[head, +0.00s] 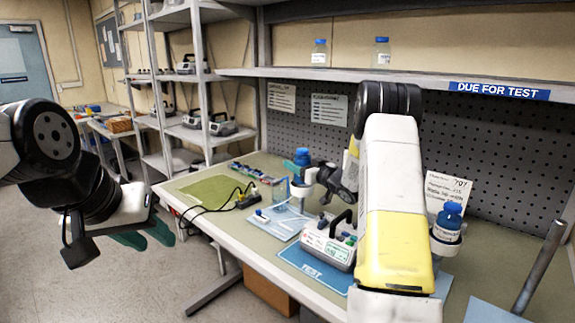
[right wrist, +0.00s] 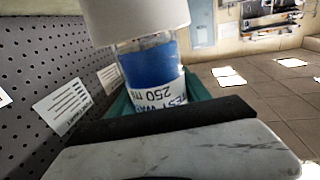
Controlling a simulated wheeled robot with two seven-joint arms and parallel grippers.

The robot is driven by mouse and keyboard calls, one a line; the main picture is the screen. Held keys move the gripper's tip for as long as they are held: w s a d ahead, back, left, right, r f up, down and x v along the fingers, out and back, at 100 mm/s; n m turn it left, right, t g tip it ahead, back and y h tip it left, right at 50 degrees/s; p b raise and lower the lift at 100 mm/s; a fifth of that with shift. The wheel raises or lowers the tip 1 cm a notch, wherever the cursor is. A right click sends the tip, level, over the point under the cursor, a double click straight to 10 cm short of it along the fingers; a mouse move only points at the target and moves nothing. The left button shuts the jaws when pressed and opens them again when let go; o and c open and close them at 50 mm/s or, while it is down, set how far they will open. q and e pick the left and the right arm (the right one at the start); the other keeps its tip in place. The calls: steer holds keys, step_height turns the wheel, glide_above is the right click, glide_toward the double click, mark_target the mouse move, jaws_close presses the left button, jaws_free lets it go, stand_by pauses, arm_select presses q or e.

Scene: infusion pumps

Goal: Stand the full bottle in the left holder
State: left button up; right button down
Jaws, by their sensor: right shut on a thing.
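The bottle with a blue cap (head: 302,157) stands upright at the left of the bench's back in the head view. In the right wrist view the bottle (right wrist: 150,65) appears upside down, with a blue band and a "250 ml" label. My right gripper (head: 314,182) is shut on it, teal fingers at its sides. A white cup, seemingly the left holder (right wrist: 135,18), is at the bottle's lower end; how deep the bottle sits in it I cannot tell. My left gripper (head: 145,236) hangs open and empty left of the bench.
Another blue-capped bottle (head: 449,218) stands in a holder at the right. A pump (head: 330,240) sits on a blue mat (head: 290,256) in front. The pegboard (head: 430,130) closes off the back.

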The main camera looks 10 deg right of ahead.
mark_target(298, 154)
steer(key=shift+f, duration=1.25)
stand_by(0.6)
steer(key=shift+f, duration=0.2)
steer(key=shift+s+f, duration=0.1)
steer(key=shift+f, duration=0.35)
jaws_free()
steer(key=shift+f, duration=0.15)
steer(key=shift+a, duration=0.1)
steer(key=shift+r, duration=3.9)
